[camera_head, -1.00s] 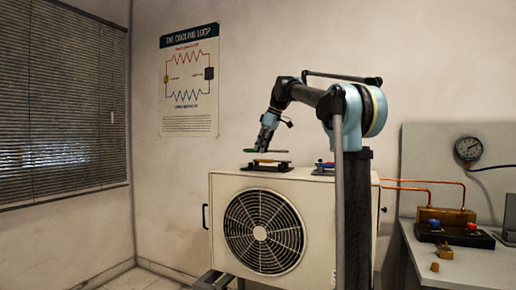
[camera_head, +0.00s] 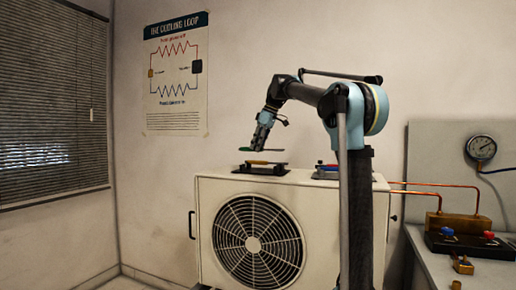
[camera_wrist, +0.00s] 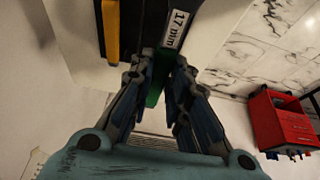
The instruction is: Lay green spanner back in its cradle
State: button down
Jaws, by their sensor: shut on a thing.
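My gripper (camera_head: 261,143) is shut on the green spanner (camera_head: 258,150) and holds it, roughly level, above the air-conditioning unit. In the wrist view the green spanner (camera_wrist: 154,92) shows as a narrow strip between my fingers (camera_wrist: 164,68); most of it is hidden. A dark cradle (camera_head: 247,171) on the unit's top lies below it, apart from it, with a yellow spanner (camera_head: 262,163) on it. In the wrist view a black holder bears a "17 mm" label (camera_wrist: 175,28) just beyond my fingertips, beside the yellow spanner (camera_wrist: 111,30).
A second dark holder (camera_head: 326,176) with red and blue items sits on the unit's top (camera_head: 300,182), right of the first. Copper pipes (camera_head: 410,191) run to a bench with a gauge (camera_head: 481,147). A red cabinet (camera_wrist: 285,125) stands on the marbled floor.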

jog(key=shift+a, duration=0.2)
jog(key=shift+f, duration=2.7)
jog(key=shift+s+f, duration=0.1)
jog(key=shift+f, duration=0.6)
jog(key=c, duration=1.4)
grip_release()
jog(key=shift+c, duration=0.2)
jog(key=v, duration=1.2)
